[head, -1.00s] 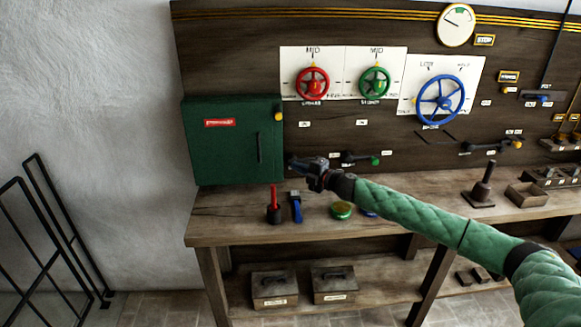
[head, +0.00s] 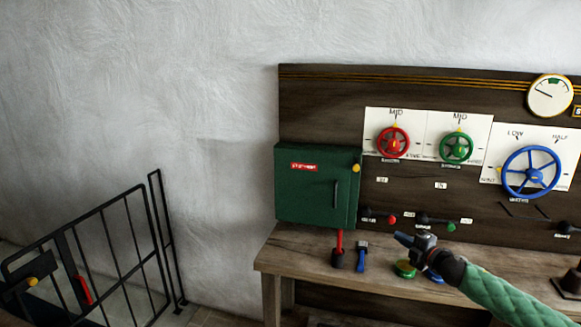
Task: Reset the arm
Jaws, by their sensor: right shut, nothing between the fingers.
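My right gripper (head: 402,239) is at the end of the green-sleeved arm that comes in from the lower right. It is shut and empty, above the workbench and in front of the board. It hides part of the bench top behind it. A green button (head: 404,270) shows just below it, and part of a blue button (head: 433,276) shows beside its wrist. My left gripper is not in view.
A closed green cabinet (head: 305,210) hangs left of red (head: 392,142), green (head: 456,148) and blue (head: 531,172) handwheels. A red-handled lever (head: 339,243) and a blue-handled lever (head: 361,257) stand on the workbench (head: 290,249). A black metal gate (head: 120,250) stands left.

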